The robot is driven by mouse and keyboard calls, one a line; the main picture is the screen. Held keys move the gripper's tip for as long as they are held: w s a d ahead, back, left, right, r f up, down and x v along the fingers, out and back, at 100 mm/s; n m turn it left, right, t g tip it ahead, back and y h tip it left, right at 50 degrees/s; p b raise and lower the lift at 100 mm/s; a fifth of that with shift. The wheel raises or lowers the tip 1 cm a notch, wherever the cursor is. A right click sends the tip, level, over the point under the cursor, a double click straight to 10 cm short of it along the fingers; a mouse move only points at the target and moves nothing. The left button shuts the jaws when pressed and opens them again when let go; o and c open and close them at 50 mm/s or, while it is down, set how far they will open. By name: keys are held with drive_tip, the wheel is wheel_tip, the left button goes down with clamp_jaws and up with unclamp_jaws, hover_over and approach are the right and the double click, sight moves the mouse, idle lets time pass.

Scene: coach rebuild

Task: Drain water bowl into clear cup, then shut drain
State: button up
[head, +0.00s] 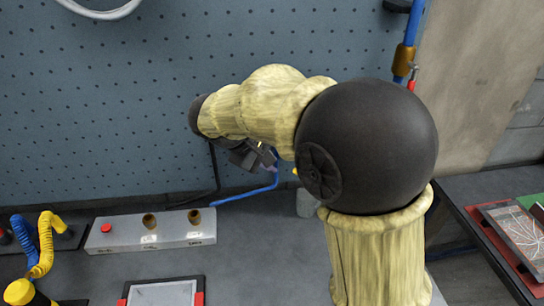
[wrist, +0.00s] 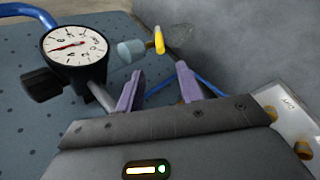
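In the wrist view, a pale blue translucent bowl (wrist: 130,51) has a brass fitting with a yellow lever (wrist: 159,40) at its end. A faint clear shape, which looks like the clear cup (wrist: 186,35), is just past the lever. My gripper (wrist: 158,74) is open, its purple fingers apart with nothing between them, and the lever appears beyond the gap between the tips. In the head view my gripper (head: 262,158) is small and partly hidden by my arm. A greyish cylinder, probably the cup (head: 306,204), stands on the bench behind my arm. Any water level is unclear.
A round gauge (wrist: 75,45) with a red needle and a black knob (wrist: 41,85) sit left of my fingers. A blue hose (head: 245,195) runs along the pegboard's foot. A grey box (head: 150,232) with a red button and a framed tray (head: 162,292) occupy the bench.

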drive_tip(key=shift+s+a+r, duration=0.1)
drive_tip(key=shift+a+r, duration=0.05)
drive_tip(key=shift+r, duration=0.1)
drive_tip(key=c, duration=0.4)
drive_tip(key=shift+m+g+y, duration=0.6)
drive_tip(key=shift+g+y, duration=0.1)
drive_tip(key=shift+g, duration=0.1)
drive_tip(key=d+f, duration=0.1)
drive_tip(key=s+d+f, duration=0.2)
drive_tip(key=d+f, duration=0.1)
drive_tip(key=shift+s+f, duration=0.1)
clamp_jaws()
drive_tip(key=s+d+f+m+y, duration=0.5)
drive_tip(key=s+d+f+m, duration=0.3)
drive_tip(key=s+d+f, duration=0.2)
drive_tip(key=shift+s+f+m+g, duration=0.25)
drive_tip(key=shift+s+m+g, duration=0.05)
drive_tip(key=shift+s, duration=0.8)
